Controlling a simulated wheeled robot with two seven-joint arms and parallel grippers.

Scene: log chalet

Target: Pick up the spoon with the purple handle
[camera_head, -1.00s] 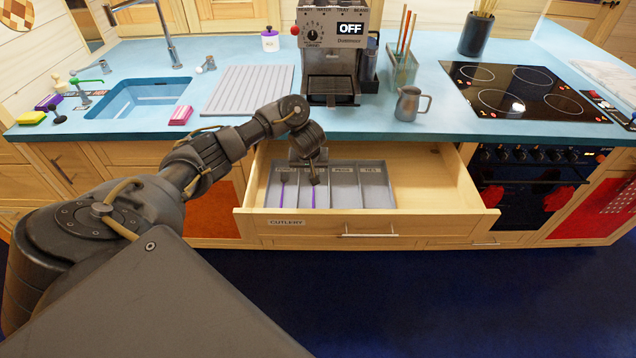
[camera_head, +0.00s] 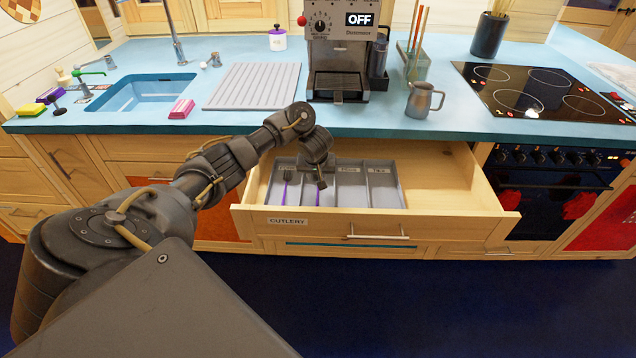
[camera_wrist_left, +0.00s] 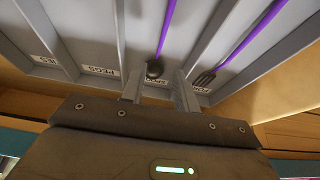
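The spoon with the purple handle (camera_wrist_left: 167,30) lies in a compartment of the grey cutlery tray (camera_head: 384,190). Its purple handle also shows in the head view (camera_head: 318,197), running toward the drawer front. My left gripper (camera_wrist_left: 158,78) is open above the tray, pointing down. In the left wrist view the spoon's dark bowl lies between its two fingertips, with a gap on each side; I cannot tell how far above it they are. A fork with a purple handle (camera_wrist_left: 237,52) lies in the neighbouring compartment, beside one finger. My right gripper is out of view.
The tray sits in the open drawer (camera_head: 440,195), whose right side is empty. Thin dividers separate the compartments. The blue counter (camera_head: 250,122) overhangs behind, with a coffee machine (camera_head: 338,60) and a metal jug (camera_head: 422,100). The other compartments seen are empty.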

